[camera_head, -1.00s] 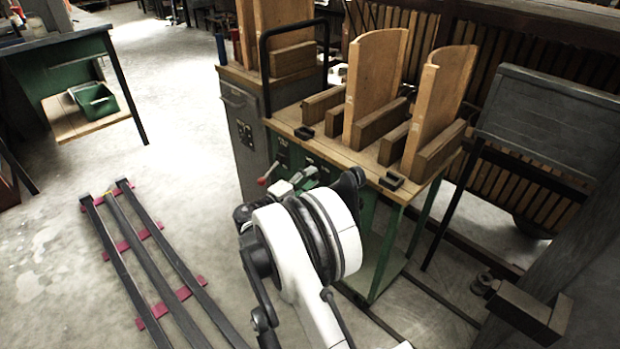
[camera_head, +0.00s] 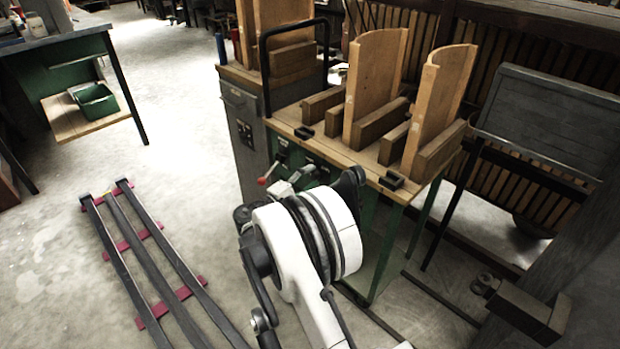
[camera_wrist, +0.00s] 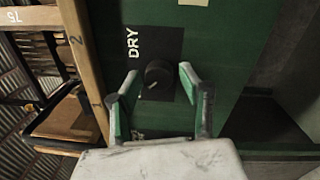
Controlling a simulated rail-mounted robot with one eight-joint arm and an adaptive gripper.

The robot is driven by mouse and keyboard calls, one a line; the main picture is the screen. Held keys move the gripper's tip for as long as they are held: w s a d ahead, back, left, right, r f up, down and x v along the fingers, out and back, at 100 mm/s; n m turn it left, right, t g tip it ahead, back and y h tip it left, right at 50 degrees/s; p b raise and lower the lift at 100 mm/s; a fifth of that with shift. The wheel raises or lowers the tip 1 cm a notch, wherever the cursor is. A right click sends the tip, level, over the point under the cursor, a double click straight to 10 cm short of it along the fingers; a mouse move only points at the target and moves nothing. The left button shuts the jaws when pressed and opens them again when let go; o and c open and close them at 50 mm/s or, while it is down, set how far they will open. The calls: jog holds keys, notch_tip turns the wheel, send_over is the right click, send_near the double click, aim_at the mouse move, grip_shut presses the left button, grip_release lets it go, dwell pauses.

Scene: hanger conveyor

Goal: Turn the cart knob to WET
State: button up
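The black round knob (camera_wrist: 158,76) sits on a dark plate (camera_wrist: 172,45) on the cart's green panel (camera_wrist: 225,30). A small white mark shows on the knob's lower left side. A white DRY label (camera_wrist: 132,43) stands at the plate's upper left. Another white label, lower left, is mostly hidden by my left finger and unreadable. My gripper (camera_wrist: 159,72) is open, with one finger on each side of the knob and visible gaps to it. In the head view the cart (camera_head: 285,125) has a wooden top, and my arm hides much of its front.
A red-tipped lever (camera_head: 262,181) sticks out at the cart front near my gripper. Upright wooden boards (camera_head: 376,80) stand on the cart. Dark floor rails (camera_head: 150,255) lie left, and a green bench (camera_head: 75,70) stands far left. The floor between is clear.

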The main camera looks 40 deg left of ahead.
jog(key=shift+o, duration=0.4)
jog(key=shift+s, duration=0.1)
jog(key=s+a, duration=0.1)
jog(key=s, duration=1)
jog(key=shift+s+a+f, duration=0.25)
jog(key=shift+s+f, duration=0.05)
jog(key=shift+s, duration=0.05)
